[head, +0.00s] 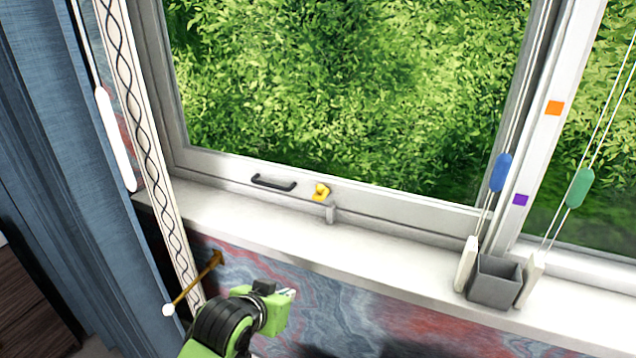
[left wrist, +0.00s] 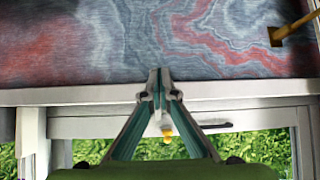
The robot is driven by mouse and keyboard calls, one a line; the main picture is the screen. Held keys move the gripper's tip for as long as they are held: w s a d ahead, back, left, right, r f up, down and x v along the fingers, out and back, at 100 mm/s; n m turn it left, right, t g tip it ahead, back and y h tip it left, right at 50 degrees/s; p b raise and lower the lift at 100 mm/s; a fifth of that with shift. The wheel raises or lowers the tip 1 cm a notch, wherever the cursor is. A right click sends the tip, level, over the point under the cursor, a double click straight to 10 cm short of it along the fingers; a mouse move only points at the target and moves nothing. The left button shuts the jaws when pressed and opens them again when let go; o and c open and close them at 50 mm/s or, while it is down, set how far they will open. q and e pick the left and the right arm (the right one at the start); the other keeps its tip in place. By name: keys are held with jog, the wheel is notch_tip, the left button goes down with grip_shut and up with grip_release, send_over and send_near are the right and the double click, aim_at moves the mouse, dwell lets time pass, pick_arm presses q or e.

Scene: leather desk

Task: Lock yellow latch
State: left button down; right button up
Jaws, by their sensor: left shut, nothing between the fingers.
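The yellow latch (head: 321,192) sits on the lower rail of the window frame, just right of the black handle (head: 274,183). A small grey-white catch (head: 331,213) stands below it at the sill. My left gripper (head: 290,293) is in front of and below the sill, apart from the latch. In the left wrist view its fingers (left wrist: 159,85) meet at the tips, shut and empty. My right gripper is in neither view.
The white sill (head: 400,256) runs along the window. A grey open box (head: 495,281) stands on it at the right, near cords with a blue toggle (head: 501,172) and a green toggle (head: 578,188). A brass rod (head: 197,282) juts from the wall left of my gripper.

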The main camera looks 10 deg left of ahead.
pick_arm(q)
jog(key=w+r+t, duration=0.2)
jog(key=w+r, duration=0.5)
jog(key=r, duration=0.3)
jog(key=w+r+t+h, duration=0.1)
jog(key=w+r+t, duration=0.2)
jog(key=w+r, duration=0.5)
notch_tip(320, 180, up, 4)
jog(key=shift+w+d+f+n, duration=0.25)
jog(key=shift+w+n, duration=0.05)
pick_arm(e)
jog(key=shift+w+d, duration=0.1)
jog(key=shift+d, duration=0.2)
pick_arm(q)
jog(key=p, duration=0.2)
send_over(318, 189)
jog(key=w, duration=0.2)
notch_tip(318, 189, down, 2)
jog(key=shift+w+f, duration=0.1)
jog(key=shift+f, duration=0.05)
jog(key=f, duration=0.1)
jog(key=s+f, duration=0.1)
jog(key=shift+s+f, duration=0.25)
jog(key=shift+f, duration=0.15)
jog(key=shift+s+f, duration=0.35)
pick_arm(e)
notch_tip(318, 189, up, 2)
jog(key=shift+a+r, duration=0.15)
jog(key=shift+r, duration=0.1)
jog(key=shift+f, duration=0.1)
